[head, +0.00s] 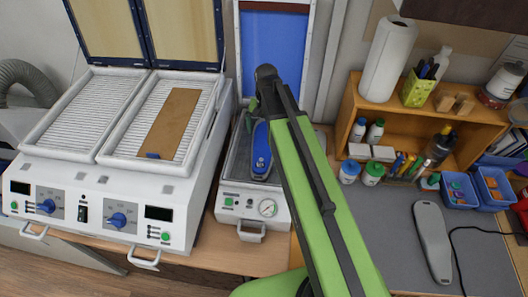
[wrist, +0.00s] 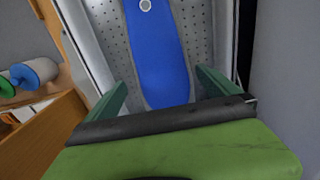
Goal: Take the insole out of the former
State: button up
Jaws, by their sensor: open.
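The former (head: 230,205) is the white unit with a round gauge, and its blue-lined lid (head: 262,55) stands open at the back. The blue insole (head: 261,150) lies in it, partly hidden by my arm in the head view. In the wrist view, the insole (wrist: 158,50) lies on a perforated grey plate (wrist: 107,25), with a pale round spot near its top. My gripper (wrist: 160,80) is open and empty, with one green finger on each side of the insole's near end. Whether the fingers touch it I cannot tell.
Left of the former stands a white two-bay heater (head: 90,180) with its lids up and a brown strip (head: 170,122) in one bay. On the right are a wooden shelf (head: 430,120) with bottles, blue bins (head: 458,190) and a grey insole-shaped piece (head: 432,240).

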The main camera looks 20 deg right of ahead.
aim_at(265, 139)
notch_tip(265, 139, down, 4)
jog(key=b, duration=0.2)
jog(key=shift+a+r+b, duration=0.1)
jog(key=shift+a+b, duration=0.05)
jog(key=shift+b, duration=0.15)
jog(key=shift+r, duration=0.15)
jog(key=c, duration=1.3)
jog(key=shift+o, duration=0.2)
